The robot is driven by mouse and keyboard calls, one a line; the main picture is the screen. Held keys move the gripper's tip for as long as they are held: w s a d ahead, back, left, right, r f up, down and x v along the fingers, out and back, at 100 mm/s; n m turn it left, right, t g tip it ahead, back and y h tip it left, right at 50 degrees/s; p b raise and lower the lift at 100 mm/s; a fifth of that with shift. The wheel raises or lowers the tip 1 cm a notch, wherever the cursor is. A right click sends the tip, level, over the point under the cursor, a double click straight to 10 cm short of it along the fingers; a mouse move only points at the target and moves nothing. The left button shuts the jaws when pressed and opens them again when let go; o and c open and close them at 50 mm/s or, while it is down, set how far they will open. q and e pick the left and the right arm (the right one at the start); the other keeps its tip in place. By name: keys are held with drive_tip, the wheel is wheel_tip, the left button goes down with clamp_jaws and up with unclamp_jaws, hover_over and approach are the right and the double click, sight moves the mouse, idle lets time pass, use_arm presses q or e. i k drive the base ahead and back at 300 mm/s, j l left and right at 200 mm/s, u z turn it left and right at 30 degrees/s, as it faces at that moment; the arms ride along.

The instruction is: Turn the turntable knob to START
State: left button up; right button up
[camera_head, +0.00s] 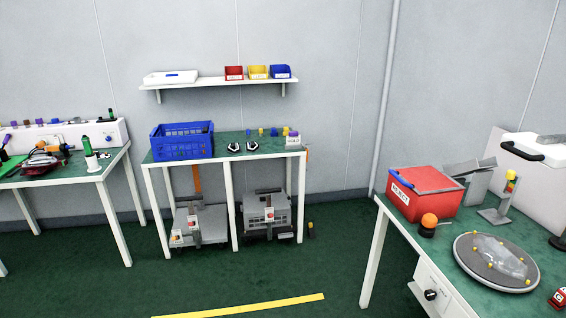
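The round grey turntable (466,258) sits on the green-topped table at the right, with a clear, glassy part and several small yellow pegs on it. A black knob (431,295) is on the white control box (425,278) at the front of that table, below the tabletop. The knob is small, and I cannot read its setting or any START mark. Neither of my grippers shows in this view.
Near the turntable stand a red REJECT bin (430,200), an orange-domed button (429,221) and a yellow-topped post (510,182). A middle table holds a blue crate (181,143). Open green floor (200,285) with a yellow stripe (250,307) lies left of the right table.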

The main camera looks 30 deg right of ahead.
sight(430, 295)
drive_tip(key=i+z, duration=0.35)
drive_tip(key=i+j+z, duration=0.15)
drive_tip(key=z, duration=0.15)
drive_tip(key=i+j+z, duration=0.45)
drive_tip(key=z, duration=0.25)
drive_tip(key=i+j+z, duration=0.2)
drive_tip(key=z, duration=0.2)
drive_tip(key=i+j+z, duration=0.1)
drive_tip(key=z, duration=0.25)
